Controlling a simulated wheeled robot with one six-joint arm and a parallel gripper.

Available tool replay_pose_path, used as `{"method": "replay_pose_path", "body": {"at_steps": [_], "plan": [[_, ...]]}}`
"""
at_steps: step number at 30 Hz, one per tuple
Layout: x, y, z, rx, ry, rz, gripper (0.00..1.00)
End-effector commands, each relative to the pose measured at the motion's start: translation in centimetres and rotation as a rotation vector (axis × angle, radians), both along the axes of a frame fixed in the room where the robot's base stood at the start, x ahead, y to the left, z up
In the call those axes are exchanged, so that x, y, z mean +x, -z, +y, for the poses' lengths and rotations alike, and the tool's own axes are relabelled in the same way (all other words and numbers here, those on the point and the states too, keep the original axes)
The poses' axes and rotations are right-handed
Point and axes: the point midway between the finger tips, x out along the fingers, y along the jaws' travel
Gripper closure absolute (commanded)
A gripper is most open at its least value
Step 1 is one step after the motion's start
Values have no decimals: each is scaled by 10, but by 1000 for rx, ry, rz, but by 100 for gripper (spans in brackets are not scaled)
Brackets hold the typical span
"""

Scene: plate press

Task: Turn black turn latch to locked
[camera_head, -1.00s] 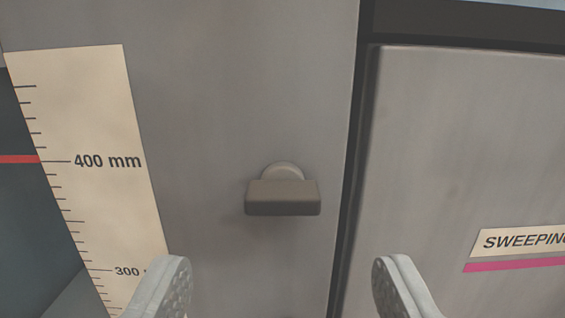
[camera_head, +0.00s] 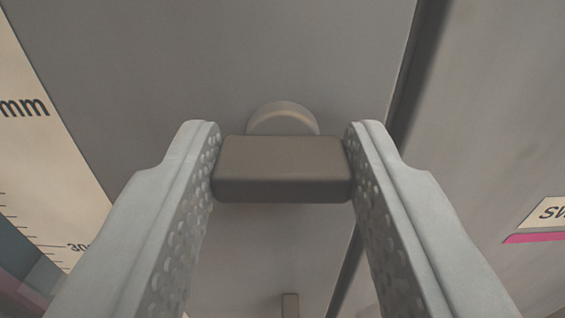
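The turn latch (camera_head: 282,170) shows as a dark grey-brown bar lying level in front of a round boss (camera_head: 283,117) on a grey metal panel. My gripper (camera_head: 282,150) has one finger at each end of the bar. The fingertips lie right at or against the bar's left and right ends; I cannot tell whether they press on it. The fingers are spread by about the bar's length. No locked or unlocked marking shows near the latch.
A cream millimetre scale (camera_head: 45,125) is at the left. A dark vertical gap separates the panel from a door at the right, which bears a label (camera_head: 550,212) with a pink stripe. A small brown-grey piece (camera_head: 290,305) shows below the latch.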

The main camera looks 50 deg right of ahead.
Motion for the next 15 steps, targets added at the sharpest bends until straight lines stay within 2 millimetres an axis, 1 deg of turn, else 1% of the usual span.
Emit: {"method": "replay_pose_path", "body": {"at_steps": [1,2,3,10,15], "plan": [[0,0,0,0,0,0,77],[0,0,0,0,0,0,83],[0,0,0,0,0,0,85],[0,0,0,11,0,-14,85],[0,0,0,53,0,-63,85]]}}
